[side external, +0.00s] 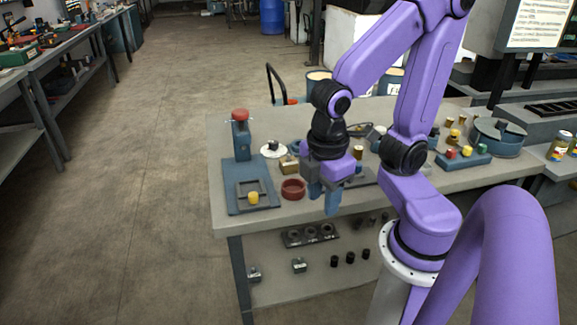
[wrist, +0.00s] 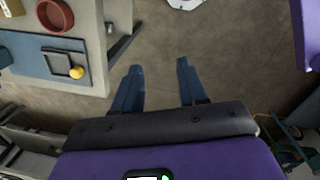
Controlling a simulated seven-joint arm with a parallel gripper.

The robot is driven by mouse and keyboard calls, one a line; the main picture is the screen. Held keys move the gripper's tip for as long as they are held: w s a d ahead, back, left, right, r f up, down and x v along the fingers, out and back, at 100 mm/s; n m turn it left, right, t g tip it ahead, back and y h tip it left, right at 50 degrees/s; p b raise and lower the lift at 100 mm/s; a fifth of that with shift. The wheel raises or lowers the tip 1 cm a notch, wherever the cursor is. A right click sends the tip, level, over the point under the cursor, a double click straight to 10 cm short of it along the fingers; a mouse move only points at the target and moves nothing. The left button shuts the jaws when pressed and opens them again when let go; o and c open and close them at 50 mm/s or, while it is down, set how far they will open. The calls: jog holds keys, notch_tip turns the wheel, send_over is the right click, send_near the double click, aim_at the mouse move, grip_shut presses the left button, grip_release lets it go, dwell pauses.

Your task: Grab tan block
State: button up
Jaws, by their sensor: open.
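A small tan block (side external: 288,164) sits on the workbench (side external: 225,140) in the side view, just behind a red round dish (side external: 292,189). A tan piece at the top left corner of the wrist view (wrist: 12,7) looks like the same block, partly cut off. My gripper (side external: 323,196) points down near the front edge of the bench, to the right of the block and dish. In the wrist view my gripper (wrist: 155,75) has its two blue fingers spread apart with nothing between them, only floor beyond.
A blue plate fixture (side external: 240,205) with a yellow knob (side external: 253,198) and a red-topped post (side external: 240,120) stands at the bench's left end.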

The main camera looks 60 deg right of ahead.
jog(key=w+d+f+n+h, duration=0.1)
jog(key=w+h, duration=0.2)
jog(key=w, duration=0.5)
jog(key=w+d+f+n+h, duration=0.1)
jog(key=w+d+h, duration=0.15)
jog(key=w, duration=0.55)
jog(key=n+g+h, duration=0.1)
jog(key=g+h, duration=0.2)
jog(key=h, duration=0.3)
send_near(288, 155)
jog(key=shift+s+d+f, duration=0.1)
jog(key=shift+s+d, duration=0.05)
jog(key=shift+d, duration=0.3)
jog(key=shift+s+d+f, duration=0.1)
jog(key=shift+s+d, duration=0.1)
jog(key=shift+d, duration=0.3)
jog(key=shift+w+f+x, duration=0.1)
jog(key=shift+x, duration=1.45)
jog(key=shift+w+f+x, duration=0.1)
jog(key=shift+f+x, duration=0.05)
jog(key=shift+x, duration=1.35)
jog(key=shift+a, duration=0.1)
grip_shut()
